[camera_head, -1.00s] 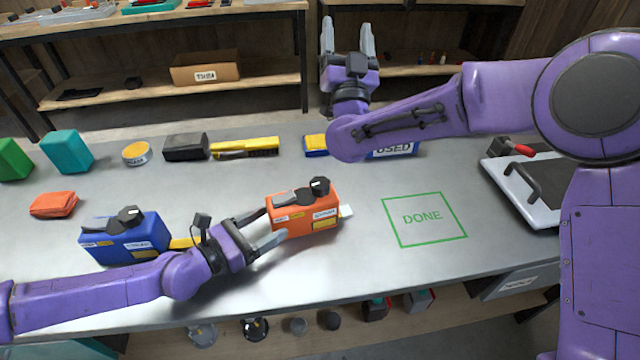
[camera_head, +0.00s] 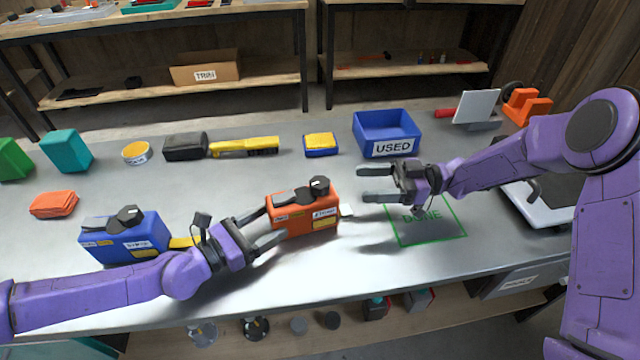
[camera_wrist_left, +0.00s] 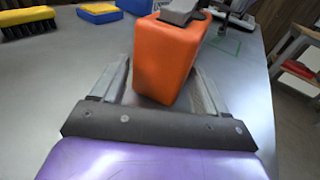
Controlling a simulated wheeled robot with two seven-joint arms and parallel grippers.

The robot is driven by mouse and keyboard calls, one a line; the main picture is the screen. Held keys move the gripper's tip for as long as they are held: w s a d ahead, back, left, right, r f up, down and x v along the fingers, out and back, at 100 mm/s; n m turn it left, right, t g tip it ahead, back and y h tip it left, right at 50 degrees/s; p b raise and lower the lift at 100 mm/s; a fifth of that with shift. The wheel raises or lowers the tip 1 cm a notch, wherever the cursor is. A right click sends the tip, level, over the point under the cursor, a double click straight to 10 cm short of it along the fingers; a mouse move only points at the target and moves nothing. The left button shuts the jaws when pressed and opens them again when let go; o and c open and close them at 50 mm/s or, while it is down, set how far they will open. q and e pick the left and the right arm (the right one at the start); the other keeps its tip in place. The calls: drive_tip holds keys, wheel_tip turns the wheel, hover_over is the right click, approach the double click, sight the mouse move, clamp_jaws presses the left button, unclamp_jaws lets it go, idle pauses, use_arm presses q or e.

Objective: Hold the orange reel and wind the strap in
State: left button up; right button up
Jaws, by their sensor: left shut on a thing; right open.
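The orange reel (camera_head: 303,220) stands upright on the grey workbench, with a dark crank and knob on top and labels on its front. A short whitish strap end (camera_head: 346,210) sticks out of its right side. My left gripper (camera_head: 265,226) is closed around the reel's left end; the left wrist view shows the orange body (camera_wrist_left: 168,60) between its fingers. My right gripper (camera_head: 376,184) is open and empty, to the right of the reel, above the green DONE outline (camera_head: 453,240). The fingers point left toward the reel's strap side, apart from it.
A blue reel (camera_head: 125,240) stands left of my left gripper. Behind are the blue USED bin (camera_head: 388,134), a blue-yellow sponge-like block (camera_head: 321,144), a yellow brush (camera_head: 245,147) and a black block (camera_head: 186,147). A white-topped case (camera_head: 540,218) lies at the right.

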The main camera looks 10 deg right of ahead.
sight(330, 185)
drive_tip(key=a, duration=0.7)
drive_tip(key=w+a, duration=0.1)
drive_tip(key=a, duration=0.3)
drive_tip(key=c, duration=1)
